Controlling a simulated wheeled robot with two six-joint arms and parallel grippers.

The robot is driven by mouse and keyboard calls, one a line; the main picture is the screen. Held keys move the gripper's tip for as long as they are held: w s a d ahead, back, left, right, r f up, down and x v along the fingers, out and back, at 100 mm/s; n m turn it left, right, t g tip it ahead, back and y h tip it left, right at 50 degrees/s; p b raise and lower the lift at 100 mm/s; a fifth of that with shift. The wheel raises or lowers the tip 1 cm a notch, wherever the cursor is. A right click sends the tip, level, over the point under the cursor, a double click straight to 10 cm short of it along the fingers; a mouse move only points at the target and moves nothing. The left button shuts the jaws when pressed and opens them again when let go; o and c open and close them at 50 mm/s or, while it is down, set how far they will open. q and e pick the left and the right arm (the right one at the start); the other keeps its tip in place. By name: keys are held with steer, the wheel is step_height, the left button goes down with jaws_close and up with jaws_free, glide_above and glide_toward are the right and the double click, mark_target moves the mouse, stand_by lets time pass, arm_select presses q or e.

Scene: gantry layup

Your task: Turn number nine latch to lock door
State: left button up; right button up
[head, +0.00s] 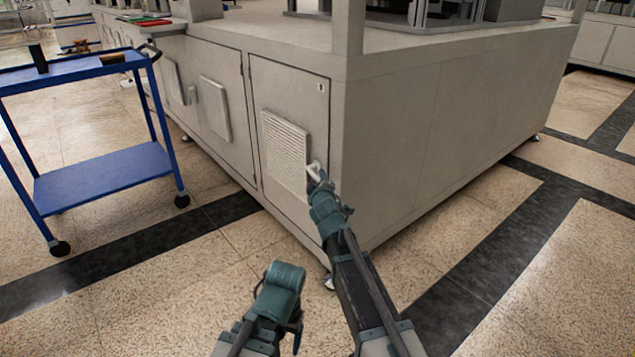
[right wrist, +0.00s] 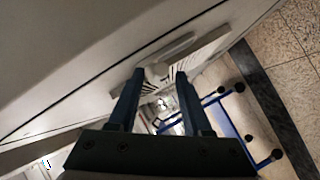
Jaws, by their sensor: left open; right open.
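The cabinet door (head: 290,95) is pale grey, with a louvred vent panel (head: 285,150), and looks closed. A pale latch (head: 314,167) sits at the door's right side, beside the vent. In the right wrist view the latch (right wrist: 172,54) is a long bar on a round base, just ahead of the fingertips. My right gripper (right wrist: 159,80) is open, its two fingers on either side of the latch's base; I cannot tell whether they touch it. My left gripper (head: 284,276) is low in the head view, away from the door; its fingers are mostly hidden.
A small label (head: 321,88) is on the door's upper right, too small to read. A blue cart (head: 105,175) stands at the left, also seen in the right wrist view (right wrist: 232,128). Other cabinet doors (head: 205,75) lie to the left. The floor in front is clear.

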steer(key=shift+x, duration=1.25)
jaws_close()
stand_by(0.6)
